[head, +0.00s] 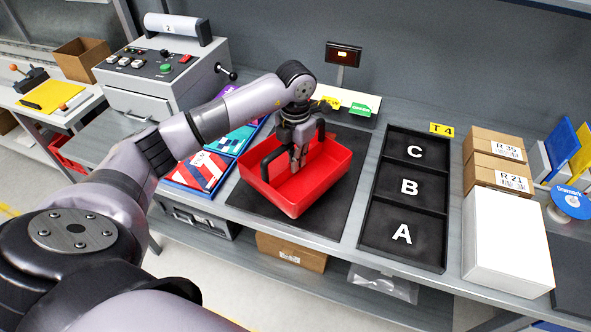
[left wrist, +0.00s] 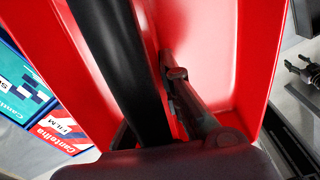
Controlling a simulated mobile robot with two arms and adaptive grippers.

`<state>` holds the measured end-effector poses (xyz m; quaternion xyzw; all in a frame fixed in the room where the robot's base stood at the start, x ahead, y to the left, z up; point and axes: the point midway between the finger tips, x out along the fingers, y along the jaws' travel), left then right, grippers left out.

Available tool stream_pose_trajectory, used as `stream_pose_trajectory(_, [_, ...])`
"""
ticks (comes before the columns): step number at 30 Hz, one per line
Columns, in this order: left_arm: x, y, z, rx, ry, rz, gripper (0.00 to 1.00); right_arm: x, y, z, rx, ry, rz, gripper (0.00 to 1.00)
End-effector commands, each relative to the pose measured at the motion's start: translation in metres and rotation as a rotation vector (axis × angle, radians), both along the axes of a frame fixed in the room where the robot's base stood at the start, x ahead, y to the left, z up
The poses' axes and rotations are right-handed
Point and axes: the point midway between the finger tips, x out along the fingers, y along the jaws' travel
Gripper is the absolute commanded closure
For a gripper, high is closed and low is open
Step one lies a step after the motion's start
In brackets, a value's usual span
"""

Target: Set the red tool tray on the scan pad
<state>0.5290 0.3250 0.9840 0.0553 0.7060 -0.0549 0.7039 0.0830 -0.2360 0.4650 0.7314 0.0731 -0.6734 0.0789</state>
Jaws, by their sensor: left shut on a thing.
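The red tool tray (head: 313,196) is an open box with a black carrying handle, over the dark flat pad (head: 333,222) on the bench. I take this pad for the scan pad. My left gripper (head: 296,165) points down into the tray and is shut on its handle. The tray sits askew to the pad's edges; I cannot tell whether it touches the pad or hangs just above it. In the left wrist view the tray's red walls (left wrist: 262,40) and black handle (left wrist: 115,60) fill most of the picture. My right gripper is out of view.
A black tray with compartments A, B and C (head: 447,210) stands right of the pad. Flat colourful boxes (head: 195,172) lie to the left. A small display (head: 343,54) and yellow and green cards stand behind. Cartons and a white box (head: 505,243) are at the right.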

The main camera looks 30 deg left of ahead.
Motion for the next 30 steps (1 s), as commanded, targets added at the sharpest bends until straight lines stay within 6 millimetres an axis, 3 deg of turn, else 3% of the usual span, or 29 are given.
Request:
stream_pose_trajectory(1, [0.0, 0.0, -0.004, -0.001, -0.001, 0.001, 1.0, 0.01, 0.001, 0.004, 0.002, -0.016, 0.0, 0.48])
stream_pose_trajectory(5, [0.001, -0.001, -0.013, -0.002, -0.003, -0.001, 1.0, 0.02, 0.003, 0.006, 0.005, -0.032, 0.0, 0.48])
stream_pose_trajectory(15, [0.001, -0.001, -0.054, -0.001, -0.002, -0.001, 1.0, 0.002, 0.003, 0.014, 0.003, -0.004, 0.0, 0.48])
stream_pose_trajectory(26, [0.001, 0.0, -0.059, 0.0, -0.003, -0.001, 1.0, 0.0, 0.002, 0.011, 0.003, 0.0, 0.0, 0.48])
stream_pose_trajectory(27, [0.0, 0.0, -0.059, 0.0, -0.001, -0.001, 0.92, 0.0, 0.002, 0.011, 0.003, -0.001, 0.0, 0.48])
stream_pose_trajectory(30, [0.0, 0.0, -0.059, 0.0, -0.001, -0.001, 0.85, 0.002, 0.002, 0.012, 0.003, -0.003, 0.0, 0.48])
